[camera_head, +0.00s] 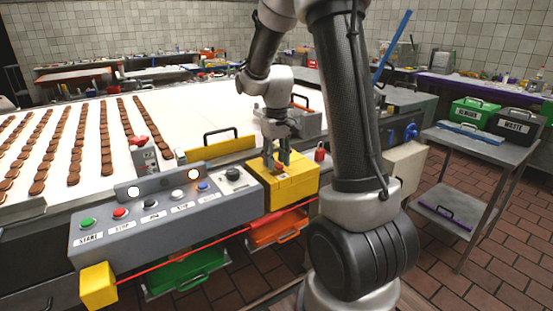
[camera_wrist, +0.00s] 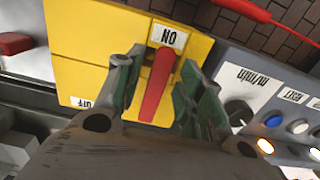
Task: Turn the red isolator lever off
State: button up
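The red isolator lever (camera_wrist: 158,85) lies on a yellow box (camera_wrist: 78,42) in the wrist view. Its upper end is beside the ON label (camera_wrist: 168,37); the OFF label (camera_wrist: 81,102) is at the lower left. My gripper (camera_wrist: 160,92) is open, with one finger on each side of the lever. A narrow gap shows on the left; on the right I cannot tell whether the finger touches. In the head view my gripper (camera_head: 276,166) points down at the yellow box (camera_head: 293,191), and its fingers mostly hide the lever.
A grey control panel (camera_head: 160,222) with several buttons and a black knob (camera_head: 233,174) adjoins the box on the left. A red cord (camera_head: 170,262) runs along the front. A small red padlock-like item (camera_head: 320,154) is right of the box.

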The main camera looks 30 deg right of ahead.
grip_shut()
jog(key=shift+d, duration=0.15)
jog(key=d+n, duration=0.2)
jog(key=n, duration=0.1)
jog(key=shift+w+n, duration=0.25)
jog(key=shift+n, duration=0.05)
jog(key=d+n, duration=0.1)
jog(key=n, duration=0.1)
jog(key=w+d+n, duration=0.1)
jog(key=n, duration=0.1)
jog(key=shift+w+d, duration=0.15)
jog(key=shift+w, duration=0.05)
jog(key=n, duration=0.1)
jog(key=w+d+n, duration=0.1)
jog(key=n, duration=0.1)
jog(key=w+n, duration=0.1)
jog(key=n, duration=0.1)
jog(key=shift+w+d, duration=0.15)
jog(key=shift+d, duration=0.15)
jog(key=n, duration=0.1)
jog(key=w+n, duration=0.1)
jog(key=shift+w+d+n, duration=0.2)
jog(key=shift+d+n, duration=0.05)
jog(key=shift+n, duration=0.05)
jog(key=shift+w+n, duration=0.9)
jog(key=shift+n, duration=0.5)
